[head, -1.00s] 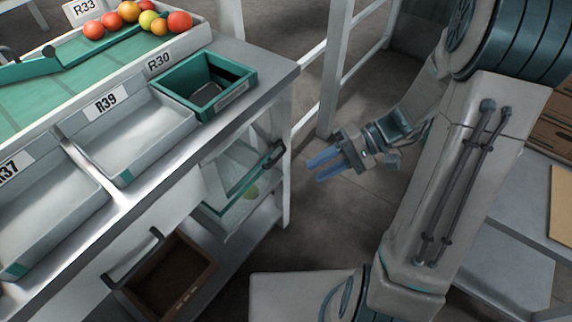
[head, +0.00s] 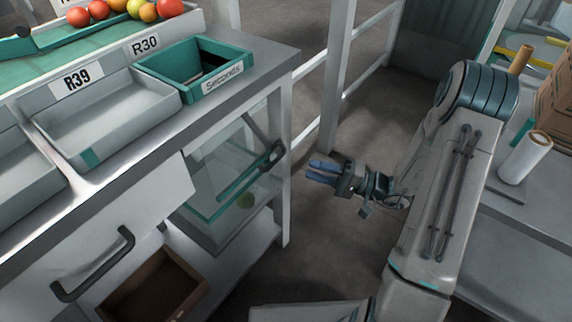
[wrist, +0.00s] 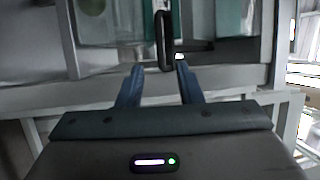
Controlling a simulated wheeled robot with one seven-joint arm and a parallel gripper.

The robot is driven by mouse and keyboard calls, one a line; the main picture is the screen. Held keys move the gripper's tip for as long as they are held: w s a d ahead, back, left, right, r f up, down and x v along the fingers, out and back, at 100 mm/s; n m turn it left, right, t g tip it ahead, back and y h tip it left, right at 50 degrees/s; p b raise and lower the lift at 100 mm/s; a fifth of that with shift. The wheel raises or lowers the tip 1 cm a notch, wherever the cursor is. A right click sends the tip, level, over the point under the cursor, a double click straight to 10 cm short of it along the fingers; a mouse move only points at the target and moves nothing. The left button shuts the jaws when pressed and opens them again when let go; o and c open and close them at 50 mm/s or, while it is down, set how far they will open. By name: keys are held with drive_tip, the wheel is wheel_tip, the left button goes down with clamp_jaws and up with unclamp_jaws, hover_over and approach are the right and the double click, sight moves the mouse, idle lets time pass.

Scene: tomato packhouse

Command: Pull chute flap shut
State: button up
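A clear flap with a teal edge (head: 228,190) hangs tilted under the bench's right end, apparently ajar. A dark bar handle (head: 268,158) is at its right end. In the wrist view a dark upright handle (wrist: 165,42) stands just beyond the fingertips, between their lines. My gripper (head: 310,172) has two blue fingers spread apart, empty, to the right of the flap handle. They also show apart in the wrist view (wrist: 158,80). No contact with the handle shows.
A green Seconds bin (head: 195,65) and grey trays (head: 105,120) sit on the bench. A larger dark handle (head: 95,265) is on a white front, above a brown box (head: 155,290). A white post (head: 335,80) stands behind my gripper.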

drive_tip(key=b+x, duration=0.1)
drive_tip(key=x, duration=0.7)
drive_tip(key=shift+a, duration=0.25)
drive_tip(key=shift+w, duration=0.1)
clamp_jaws()
